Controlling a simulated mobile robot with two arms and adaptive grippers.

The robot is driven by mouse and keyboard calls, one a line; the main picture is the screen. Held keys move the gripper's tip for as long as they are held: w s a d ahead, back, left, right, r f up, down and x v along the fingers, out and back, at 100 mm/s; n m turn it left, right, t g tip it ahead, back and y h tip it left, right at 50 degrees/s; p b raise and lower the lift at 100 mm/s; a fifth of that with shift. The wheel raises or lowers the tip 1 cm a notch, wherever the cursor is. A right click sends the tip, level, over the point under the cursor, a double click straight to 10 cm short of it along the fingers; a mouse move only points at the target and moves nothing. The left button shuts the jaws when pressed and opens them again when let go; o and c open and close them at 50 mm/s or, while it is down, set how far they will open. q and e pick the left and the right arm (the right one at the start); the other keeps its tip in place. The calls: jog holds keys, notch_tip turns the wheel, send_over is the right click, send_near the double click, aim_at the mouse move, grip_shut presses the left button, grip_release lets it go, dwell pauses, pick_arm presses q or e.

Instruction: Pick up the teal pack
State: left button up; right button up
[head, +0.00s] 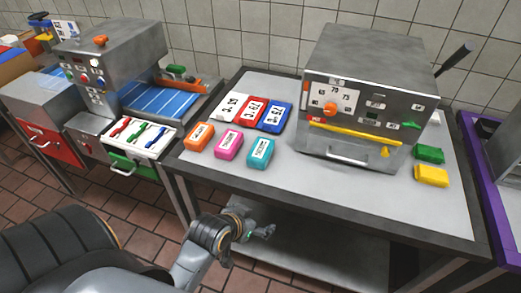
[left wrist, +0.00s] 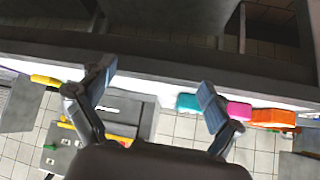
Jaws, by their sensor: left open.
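The teal pack (head: 261,153) lies flat near the front edge of the grey worktop (head: 330,190), right of the pink pack (head: 229,143). My left gripper (head: 264,231) is in front of the table and below the worktop's front edge, apart from the teal pack. In the left wrist view its two fingers are spread with nothing between them, so the left gripper (left wrist: 155,78) is open. The teal pack (left wrist: 187,102) shows there beside the right finger, which partly hides the row of packs. My right gripper is not in view.
An orange pack (head: 198,136) and white, red and blue boxes (head: 253,112) lie near the pink pack. A grey machine (head: 365,95) stands to the right, with green (head: 429,153) and yellow packs (head: 431,176) beside it. A lower shelf (head: 310,255) is under the worktop.

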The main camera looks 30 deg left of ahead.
aim_at(256, 158)
pick_arm(q)
jog(key=w+a+n+t+y, duration=0.1)
jog(key=w+a, duration=0.2)
jog(key=w, duration=0.2)
jog(key=w+a+n+t+y, duration=0.1)
jog(key=w+a+t, duration=0.1)
jog(key=w+a, duration=0.2)
jog(key=w+a+r+n+t+y+p, duration=0.1)
jog(key=w+a, duration=0.2)
jog(key=w, duration=0.3)
jog(key=shift+a+t, duration=0.35)
jog(key=shift+t, duration=0.05)
jog(key=shift+w+a+f, duration=0.1)
jog(key=shift+w+f, duration=0.05)
jog(key=shift+w, duration=0.45)
jog(key=x, duration=0.1)
jog(key=p+x, duration=0.1)
jog(key=x, duration=0.2)
jog(key=shift+w+a+r, duration=0.2)
jog(key=shift+a+r, duration=0.05)
jog(key=shift+w+a+f, duration=0.1)
jog(key=shift+w+f, duration=0.05)
jog(key=shift+w, duration=0.1)
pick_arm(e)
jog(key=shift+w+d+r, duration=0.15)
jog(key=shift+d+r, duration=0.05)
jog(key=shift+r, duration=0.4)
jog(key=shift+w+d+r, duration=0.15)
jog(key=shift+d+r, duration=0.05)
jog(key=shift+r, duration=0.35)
